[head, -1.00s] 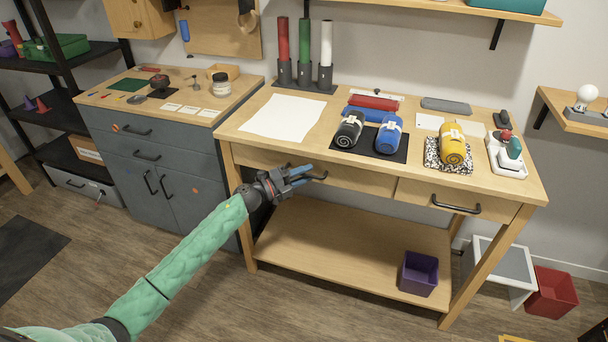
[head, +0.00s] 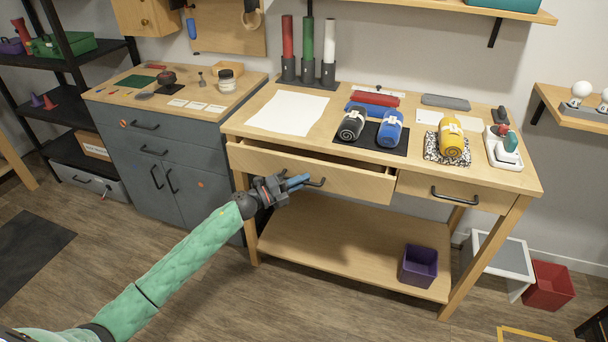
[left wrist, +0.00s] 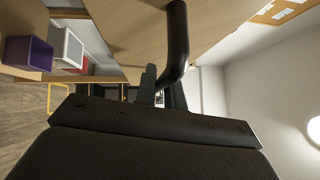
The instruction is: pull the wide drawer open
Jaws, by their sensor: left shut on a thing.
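The wide drawer (head: 345,183) under the wooden workbench top is partly open, with a dark gap showing above its front. Its black handle (head: 317,183) is at the middle of the drawer front. My left gripper (head: 300,182) reaches it from the left and is shut on the handle. In the left wrist view the dark curved handle (left wrist: 178,45) comes down to the gripper fingers (left wrist: 150,88). The inside of the drawer is mostly hidden. My right gripper is not in view.
A narrower drawer (head: 455,193) with its own black handle is shut at the right. Rolled cloths and a white sheet (head: 288,113) lie on the bench top. A purple bin (head: 418,265) stands on the lower shelf. The floor in front is clear.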

